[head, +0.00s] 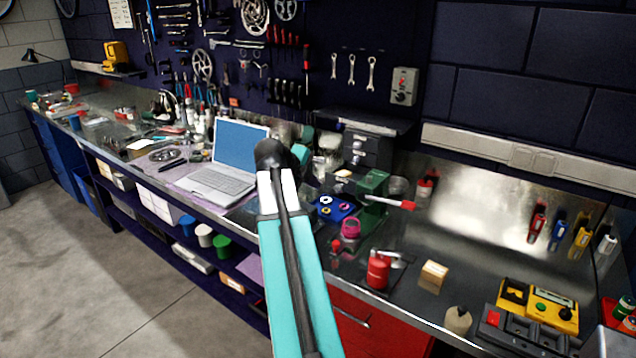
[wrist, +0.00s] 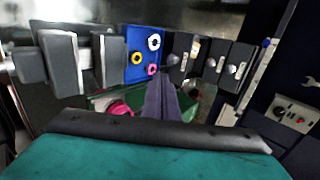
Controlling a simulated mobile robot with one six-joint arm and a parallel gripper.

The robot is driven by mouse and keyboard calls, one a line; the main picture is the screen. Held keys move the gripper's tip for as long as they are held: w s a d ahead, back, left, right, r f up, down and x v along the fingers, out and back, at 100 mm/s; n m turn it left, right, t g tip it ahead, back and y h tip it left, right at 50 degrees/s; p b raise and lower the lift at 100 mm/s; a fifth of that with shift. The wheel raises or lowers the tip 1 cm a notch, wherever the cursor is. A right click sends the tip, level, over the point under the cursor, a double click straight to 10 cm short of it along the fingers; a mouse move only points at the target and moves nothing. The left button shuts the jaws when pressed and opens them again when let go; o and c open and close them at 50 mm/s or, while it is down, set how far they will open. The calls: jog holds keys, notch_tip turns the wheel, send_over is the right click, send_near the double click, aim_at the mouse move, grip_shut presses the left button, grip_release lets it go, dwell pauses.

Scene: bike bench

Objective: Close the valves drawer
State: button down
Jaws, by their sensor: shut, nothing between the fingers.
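A small dark drawer cabinet (head: 368,150) stands at the back of the bench, right of the laptop. In the wrist view, which is turned sideways, its drawer fronts (wrist: 211,62) show round silver knobs. Their labels are too small to read, so I cannot tell which is the valves drawer or how far it is out. My gripper (wrist: 160,98) is shut and empty, with its dark fingers pointing toward the cabinet area, beside a blue tray (wrist: 132,42) of coloured rings. In the head view my arm hides the fingers.
The blue tray also shows in the head view (head: 336,208), in front of the cabinet. A green vise (head: 375,186) stands right of it, with a pink cup (head: 350,228) nearby. An open laptop (head: 222,182) is on the left. Grey blocks (wrist: 62,62) border the tray.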

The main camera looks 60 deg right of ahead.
jog(key=p, duration=0.3)
send_near(337, 189)
notch_tip(337, 189, down, 4)
jog(key=shift+d+r, duration=0.1)
jog(key=shift+r, duration=0.05)
jog(key=shift+d+r+p, duration=0.1)
jog(key=shift+d+p, duration=0.3)
jog(key=shift+d, duration=0.65)
jog(key=shift+d+p, duration=0.35)
jog(key=shift+d, duration=0.5)
